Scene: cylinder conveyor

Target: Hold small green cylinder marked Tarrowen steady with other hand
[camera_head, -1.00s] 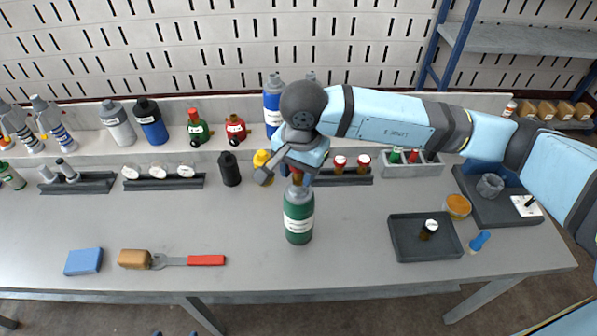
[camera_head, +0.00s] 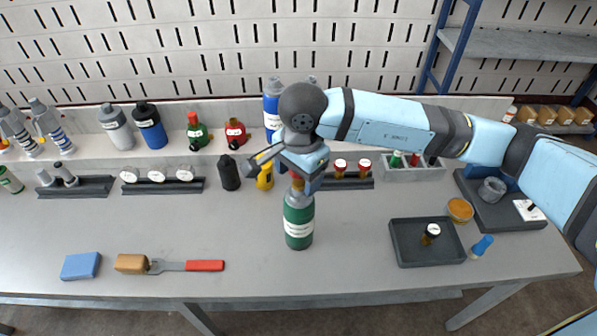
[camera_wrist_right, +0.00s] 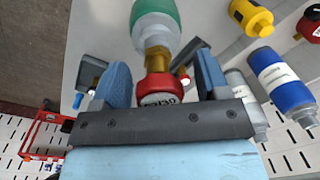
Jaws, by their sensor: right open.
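A green cylinder (camera_head: 299,228) with a white label and grey shoulder stands upright in the middle of the table; the label is too small to read. In the right wrist view, the cylinder (camera_wrist_right: 156,14) has a brass valve (camera_wrist_right: 157,60) and a red knob (camera_wrist_right: 160,97) with a white marking. My right gripper (camera_head: 290,174) is at the top of this cylinder and partly hides its valve. In the wrist view the open fingers of the right gripper (camera_wrist_right: 162,82) stand on both sides of the valve and knob, with gaps visible. My left gripper is not in view.
A yellow cylinder (camera_head: 265,178) and a black one (camera_head: 228,172) stand close behind left. A blue cylinder (camera_head: 272,104) stands on the back ledge. A dark tray (camera_head: 403,252) is at right.

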